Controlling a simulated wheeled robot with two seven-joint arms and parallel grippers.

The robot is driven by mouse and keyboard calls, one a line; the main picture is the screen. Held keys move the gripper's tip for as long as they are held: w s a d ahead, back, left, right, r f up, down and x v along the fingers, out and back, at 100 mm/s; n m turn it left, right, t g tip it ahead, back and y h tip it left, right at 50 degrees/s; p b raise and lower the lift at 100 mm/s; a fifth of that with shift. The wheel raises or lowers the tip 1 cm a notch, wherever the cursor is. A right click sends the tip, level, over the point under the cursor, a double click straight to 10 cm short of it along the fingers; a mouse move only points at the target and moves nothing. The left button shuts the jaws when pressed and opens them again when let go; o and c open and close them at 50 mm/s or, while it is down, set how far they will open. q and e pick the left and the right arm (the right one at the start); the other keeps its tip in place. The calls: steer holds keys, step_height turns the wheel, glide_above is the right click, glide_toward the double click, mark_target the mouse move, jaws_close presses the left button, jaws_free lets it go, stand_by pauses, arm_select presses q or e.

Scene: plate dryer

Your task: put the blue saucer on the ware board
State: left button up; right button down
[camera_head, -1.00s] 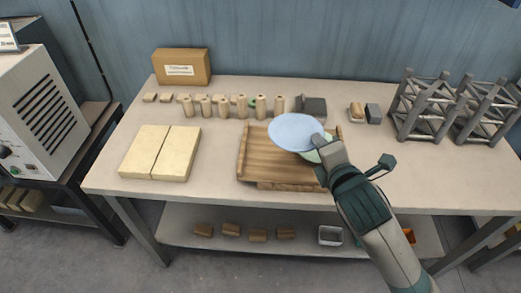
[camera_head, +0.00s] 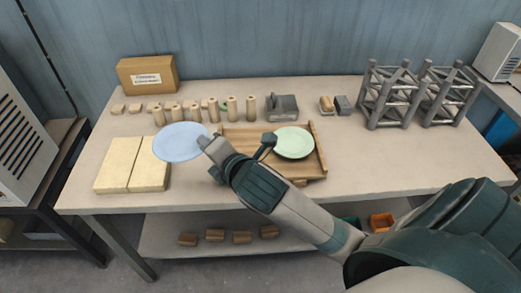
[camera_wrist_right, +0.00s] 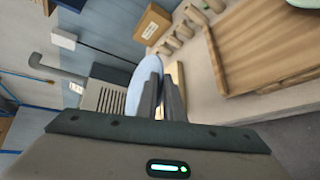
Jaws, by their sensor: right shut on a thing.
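The blue saucer (camera_head: 180,142) is held in the air by its right edge, above the far part of the two pale slabs (camera_head: 118,165) at the left. My right gripper (camera_head: 206,143) is shut on it. In the right wrist view the saucer (camera_wrist_right: 146,86) shows nearly edge-on between the fingers (camera_wrist_right: 161,95). A wooden board with raised side rails (camera_head: 236,138) lies at the middle of the table, to the right of the saucer. A pale green plate (camera_head: 293,142) rests on that board. My right arm hides part of the board. My left gripper is not in view.
A row of pale cylinders (camera_head: 193,112) and a cardboard box (camera_head: 147,74) stand behind the saucer. A grey block-like object (camera_head: 282,107) stands behind the board. Metal lattice frames (camera_head: 387,95) stand at the right. The table between board and frames is clear.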

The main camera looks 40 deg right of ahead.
steer(key=s+d+f+m+g+h+p, duration=0.1)
steer(key=s+d+m+h, duration=0.3)
steer(key=d, duration=0.5)
steer(key=s+d+f+m+g+h, duration=0.2)
steer(key=s+d+m+h, duration=0.2)
steer(key=d, duration=0.6)
steer(key=shift+s+f+m+g+h+p, duration=0.35)
steer(key=shift+s+h, duration=0.45)
steer(key=shift+s, duration=0.3)
steer(key=shift+w+f, duration=0.1)
steer(key=w+a+f, duration=0.1)
steer(key=w+f, duration=0.1)
steer(key=w, duration=0.1)
steer(key=w+a+f, duration=0.1)
steer(key=w+f, duration=0.1)
steer(key=w, duration=0.2)
steer(key=w+a+f, duration=0.2)
steer(key=w, duration=0.2)
steer(key=shift+f+p, duration=0.3)
steer(key=shift+f, duration=0.1)
